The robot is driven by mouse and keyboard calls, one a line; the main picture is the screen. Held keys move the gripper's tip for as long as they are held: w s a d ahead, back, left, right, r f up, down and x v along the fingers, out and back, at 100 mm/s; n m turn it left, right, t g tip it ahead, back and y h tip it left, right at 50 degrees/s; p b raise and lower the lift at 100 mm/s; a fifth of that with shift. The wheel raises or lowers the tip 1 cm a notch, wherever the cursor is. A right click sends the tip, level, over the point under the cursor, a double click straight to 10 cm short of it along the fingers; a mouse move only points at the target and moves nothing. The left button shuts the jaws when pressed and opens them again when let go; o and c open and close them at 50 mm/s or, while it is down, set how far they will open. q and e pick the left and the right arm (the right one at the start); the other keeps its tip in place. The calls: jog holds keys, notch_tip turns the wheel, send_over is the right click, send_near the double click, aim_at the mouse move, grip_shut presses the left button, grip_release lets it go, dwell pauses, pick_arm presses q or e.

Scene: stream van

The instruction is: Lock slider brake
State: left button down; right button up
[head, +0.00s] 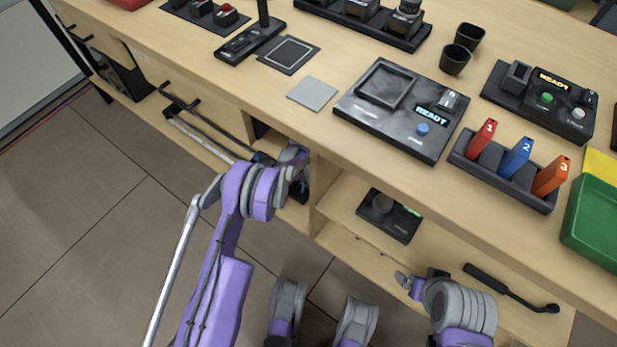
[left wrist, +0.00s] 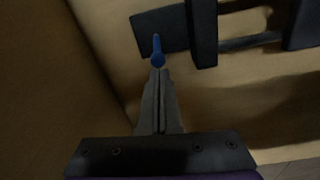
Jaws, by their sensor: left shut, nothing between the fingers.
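In the left wrist view, a small blue lever (left wrist: 157,50) with a round end sits on a dark plate (left wrist: 175,27), beside a dark upright block (left wrist: 203,35). I take the lever for the slider brake. My left gripper (left wrist: 159,72) is shut and empty, its tips right at the lever's round end; I cannot tell whether they touch. In the head view, my left gripper (head: 297,157) reaches into the opening under the counter, near the right end of the slider rails (head: 205,132); the lever is hidden there. My right gripper (head: 408,282) is low, before the lower shelf; its jaw opening is unclear.
The wooden counter (head: 330,122) above carries a device reading READY (head: 400,110) and a rack of coloured numbered pieces (head: 505,165). A dark scale-like device (head: 390,215) and a black-handled tool (head: 510,288) lie below. A wooden wall (left wrist: 60,70) stands close left of my left gripper.

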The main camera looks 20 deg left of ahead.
aim_at(305, 184)
pick_arm(q)
jog(key=shift+s+a+r+t+h+p, duration=0.2)
jog(key=shift+s+t, duration=0.1)
jog(key=shift+t, duration=0.15)
jog(key=shift+s+a+r+t+h+p, duration=0.15)
jog(key=shift+s+t+p, duration=0.1)
jog(key=shift+t, duration=0.2)
jog(key=shift+s+r+t, duration=0.1)
jog(key=shift+s+t, duration=0.15)
jog(key=shift+t, duration=0.15)
jog(key=shift+s+a+r, duration=0.1)
jog(key=shift+s+a, duration=0.1)
jog(key=shift+s, duration=0.35)
jog(key=shift+s+a+r, duration=0.1)
jog(key=shift+s+a, duration=0.05)
jog(key=shift+s, duration=0.35)
jog(key=shift+r+p, duration=0.45)
jog(key=shift+r, duration=0.35)
jog(key=shift+w, duration=0.1)
